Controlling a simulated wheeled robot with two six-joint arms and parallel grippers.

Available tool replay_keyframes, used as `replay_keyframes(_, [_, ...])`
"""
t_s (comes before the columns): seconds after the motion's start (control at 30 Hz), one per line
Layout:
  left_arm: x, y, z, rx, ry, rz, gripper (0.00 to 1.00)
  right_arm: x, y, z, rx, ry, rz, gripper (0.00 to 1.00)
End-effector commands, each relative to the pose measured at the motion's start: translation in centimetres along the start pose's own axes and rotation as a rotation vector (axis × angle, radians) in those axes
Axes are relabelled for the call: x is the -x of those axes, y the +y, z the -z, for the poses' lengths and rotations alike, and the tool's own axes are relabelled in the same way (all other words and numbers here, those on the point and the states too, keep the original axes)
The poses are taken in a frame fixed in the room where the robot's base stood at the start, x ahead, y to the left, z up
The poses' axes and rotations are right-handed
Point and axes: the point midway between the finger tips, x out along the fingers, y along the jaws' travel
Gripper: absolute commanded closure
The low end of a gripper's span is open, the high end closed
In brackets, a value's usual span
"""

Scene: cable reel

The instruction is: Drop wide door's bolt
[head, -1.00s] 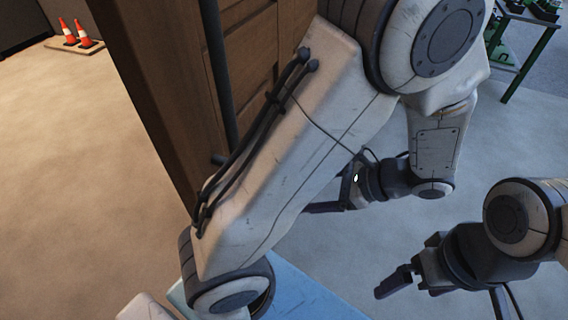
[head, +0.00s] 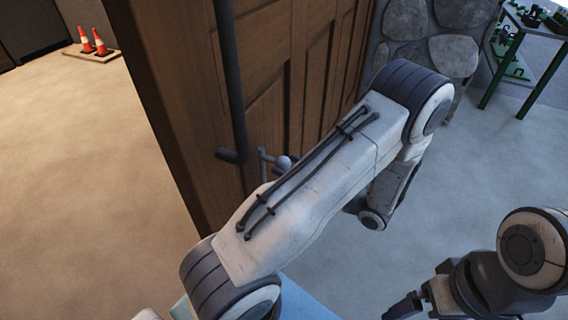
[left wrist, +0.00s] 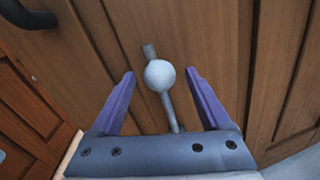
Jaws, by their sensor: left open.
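The wide wooden door (head: 285,75) stands in the middle of the head view. On its face are a grey bolt rod (head: 262,168) and a pale round knob (head: 284,162), just above my left arm. In the left wrist view the knob (left wrist: 159,75) sits between the fingertips of my left gripper (left wrist: 160,73). The purple fingers are open, with a gap on each side of the knob. In the head view my left arm hides this gripper. My right gripper (head: 405,306) is low at the right, partly cut off, away from the door.
A long dark pull bar (head: 229,75) runs down the door near its left edge. A stone wall (head: 437,57) and a green-framed table (head: 530,60) stand at the right. Traffic cones (head: 92,42) stand far left.

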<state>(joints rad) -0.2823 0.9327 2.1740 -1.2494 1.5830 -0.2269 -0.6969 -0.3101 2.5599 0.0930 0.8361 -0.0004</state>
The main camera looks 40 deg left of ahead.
Motion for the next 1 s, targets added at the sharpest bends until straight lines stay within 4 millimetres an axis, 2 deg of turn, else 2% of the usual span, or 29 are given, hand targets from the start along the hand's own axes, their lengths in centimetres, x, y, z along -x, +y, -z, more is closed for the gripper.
replay_keyframes(0.1, [-1.6,0.1,0.0,0.001,0.001,-0.003,0.19,0.0,0.0,0.0,0.0,0.0,0.0,0.0])
replay_keyframes(0.2, [-2.4,0.0,0.0,0.001,0.001,-0.001,0.19,0.0,0.0,0.0,0.0,0.0,0.0,0.0])
replay_keyframes(0.53, [-2.7,0.0,0.0,0.001,0.002,0.0,0.19,0.0,0.0,0.0,0.0,0.0,0.0,0.0])
replay_keyframes(0.73, [-2.6,0.0,0.0,0.001,0.001,0.0,0.96,0.0,0.0,0.0,0.0,0.0,0.0,0.0])
replay_keyframes(0.77, [-2.6,0.0,0.0,0.001,0.001,0.001,1.0,0.0,0.0,0.0,0.0,0.0,0.0,0.0])
replay_keyframes(0.93, [-2.6,-0.1,0.2,0.001,0.001,0.001,1.0,-0.1,0.0,0.0,0.0,0.0,0.0,0.0])
replay_keyframes(1.0, [-2.6,-0.2,1.0,-0.001,0.001,0.001,1.0,-0.6,0.0,0.0,0.0,0.0,0.0,0.0])
